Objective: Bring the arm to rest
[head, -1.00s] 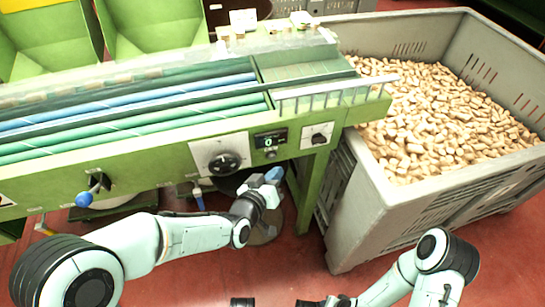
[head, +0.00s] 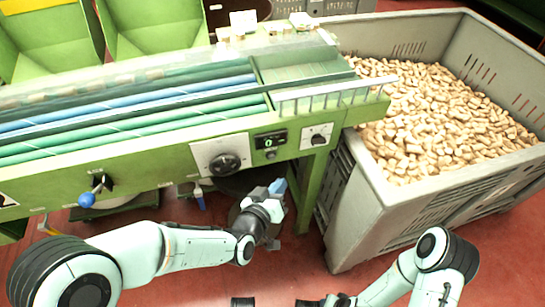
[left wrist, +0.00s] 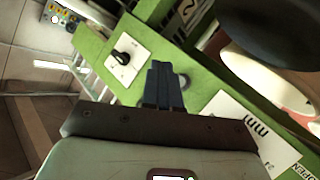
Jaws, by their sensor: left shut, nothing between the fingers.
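My left gripper (head: 279,186) is in front of the green sorting machine (head: 122,167), below its control panel and near its right leg. It is shut and empty. In the left wrist view the closed dark fingers (left wrist: 163,88) point toward a green panel with a black switch on a white plate (left wrist: 124,58). My right arm (head: 430,270) shows at the lower right of the head view. Its gripper cannot be made out clearly at the bottom edge.
A large grey crate (head: 345,215) full of cork stoppers (head: 440,115) stands right of the machine. The machine front carries a black knob (head: 224,163), a display (head: 270,140) and a blue-tipped lever (head: 87,199). Red floor (head: 300,262) is free between my arms.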

